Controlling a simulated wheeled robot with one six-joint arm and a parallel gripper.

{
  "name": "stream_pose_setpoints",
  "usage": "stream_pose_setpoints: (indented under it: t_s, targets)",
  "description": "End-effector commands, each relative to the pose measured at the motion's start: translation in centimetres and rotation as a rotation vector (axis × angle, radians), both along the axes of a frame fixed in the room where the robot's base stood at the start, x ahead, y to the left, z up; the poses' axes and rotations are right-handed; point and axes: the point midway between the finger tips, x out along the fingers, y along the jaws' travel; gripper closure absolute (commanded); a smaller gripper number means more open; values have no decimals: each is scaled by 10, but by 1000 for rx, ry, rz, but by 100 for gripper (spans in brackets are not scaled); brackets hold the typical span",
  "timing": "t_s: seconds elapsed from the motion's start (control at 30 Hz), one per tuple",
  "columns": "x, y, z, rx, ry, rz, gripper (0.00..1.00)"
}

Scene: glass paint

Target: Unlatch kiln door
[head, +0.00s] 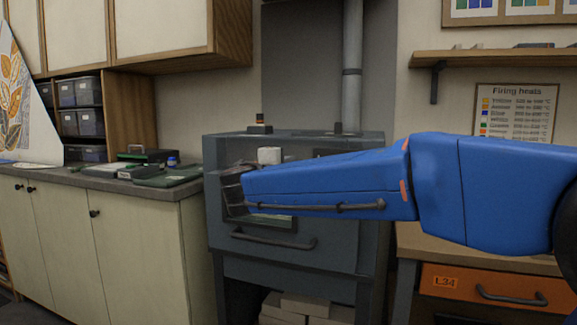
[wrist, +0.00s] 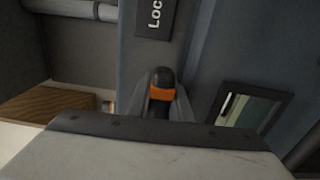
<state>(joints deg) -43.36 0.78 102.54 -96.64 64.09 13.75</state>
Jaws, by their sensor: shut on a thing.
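The kiln (head: 222,240) is a blue-grey cabinet in the middle of the head view. Its front has a dark bar handle (head: 270,240) below a small window, which my arm partly covers. My gripper (head: 232,190) is at the kiln's upper left front. In the wrist view, a dark latch lever (wrist: 162,76) with an orange band sits between my fingers (wrist: 165,106), which are shut on it. A dark plate (wrist: 155,18) starting "Loc" is just beyond it. The kiln window (wrist: 248,108) shows to the right. The lever is hidden in the head view.
A counter (head: 110,180) with trays and boxes stands to the left, under wall cabinets (head: 160,30). A workbench with an orange drawer (head: 450,287) is to the right. A flue pipe (head: 352,60) rises behind the kiln. Pale bricks (head: 300,305) lie underneath.

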Motion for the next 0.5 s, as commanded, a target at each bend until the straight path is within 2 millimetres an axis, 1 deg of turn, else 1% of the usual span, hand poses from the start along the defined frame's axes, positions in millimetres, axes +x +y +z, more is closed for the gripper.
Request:
stream_pose_setpoints:
  t_s: [0.5]
  targets:
    - [0, 0, -3, 34, -9, -1, 100]
